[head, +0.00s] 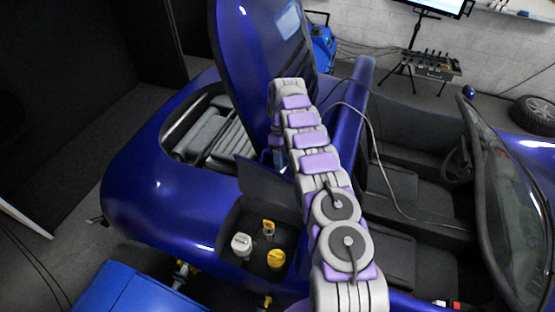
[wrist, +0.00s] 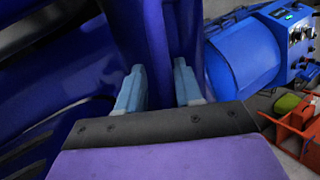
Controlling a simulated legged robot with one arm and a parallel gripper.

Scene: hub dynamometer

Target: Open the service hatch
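The service hatch (head: 270,184) on the blue car's rear deck stands raised, its dark inner face toward me. Below it is an open dark recess (head: 243,218) with a white cap (head: 241,244), a yellow cap (head: 276,258) and a smaller yellow-handled part (head: 268,228). My gripper (head: 279,160) is behind the upper edge of the hatch, partly hidden by my arm. In the wrist view my gripper (wrist: 159,88) has its two pale blue fingers apart. Blue bodywork shows between and beyond them; I cannot tell whether they touch it.
A large blue engine cover (head: 262,60) stands raised behind my gripper, beside an open engine bay (head: 208,135). The cockpit seats (head: 400,185) and windscreen (head: 510,210) are at right. A blue machine (wrist: 245,55) and a red object (wrist: 298,130) show at right in the wrist view.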

